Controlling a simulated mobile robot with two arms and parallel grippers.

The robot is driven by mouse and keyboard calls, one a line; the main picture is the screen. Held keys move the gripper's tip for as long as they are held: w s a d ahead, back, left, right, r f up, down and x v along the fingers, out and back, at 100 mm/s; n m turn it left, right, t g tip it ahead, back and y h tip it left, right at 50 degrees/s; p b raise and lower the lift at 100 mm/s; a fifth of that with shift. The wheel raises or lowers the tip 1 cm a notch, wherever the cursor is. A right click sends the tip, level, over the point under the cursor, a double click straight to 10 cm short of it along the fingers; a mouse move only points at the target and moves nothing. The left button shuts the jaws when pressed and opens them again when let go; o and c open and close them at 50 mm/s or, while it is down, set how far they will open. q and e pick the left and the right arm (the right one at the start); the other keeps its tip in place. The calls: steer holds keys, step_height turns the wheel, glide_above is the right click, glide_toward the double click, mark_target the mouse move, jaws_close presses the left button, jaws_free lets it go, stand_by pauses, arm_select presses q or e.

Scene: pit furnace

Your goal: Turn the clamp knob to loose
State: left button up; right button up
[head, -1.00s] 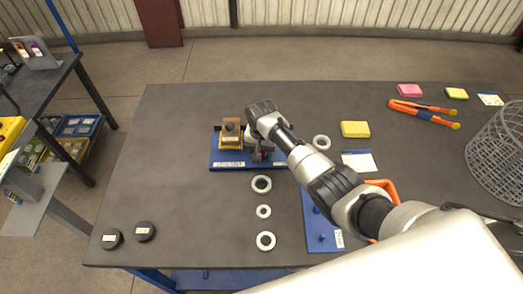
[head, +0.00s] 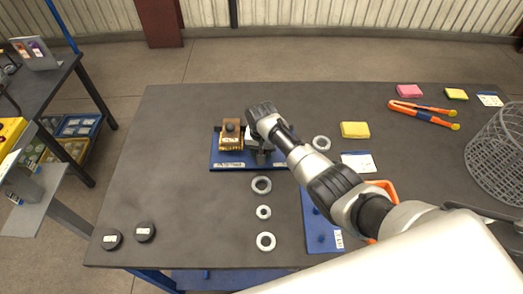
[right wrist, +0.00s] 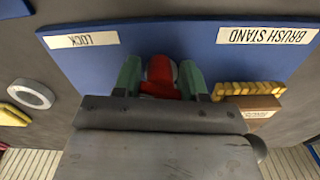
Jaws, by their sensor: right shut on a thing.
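The red clamp knob (right wrist: 161,77) shows in the right wrist view between the two green fingertips of my right gripper (right wrist: 161,80). The gripper is shut on it. In the head view my right gripper (head: 262,156) reaches down over the right part of the blue board (head: 222,165), and it hides the knob there. The board has a "LOCK" label (right wrist: 82,40) and a "BRUSH STAND" label (right wrist: 267,36) in the right wrist view. My left gripper is in neither view.
A wooden brush (head: 231,136) stands on the board, close to my right gripper. Several grey rings, one of them here (head: 261,185), lie on the table to the front and right. Two black discs (head: 145,231) lie at the front left. The table's left side is mostly clear.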

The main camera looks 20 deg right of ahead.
steer(key=n+p, duration=0.1)
steer(key=n, duration=0.2)
steer(key=shift+n, duration=2.1)
steer(key=o, duration=0.6)
steer(key=shift+o, duration=0.2)
step_height(320, 180, up, 11)
steer(key=shift+f+p, duration=0.1)
steer(key=shift+p, duration=0.2)
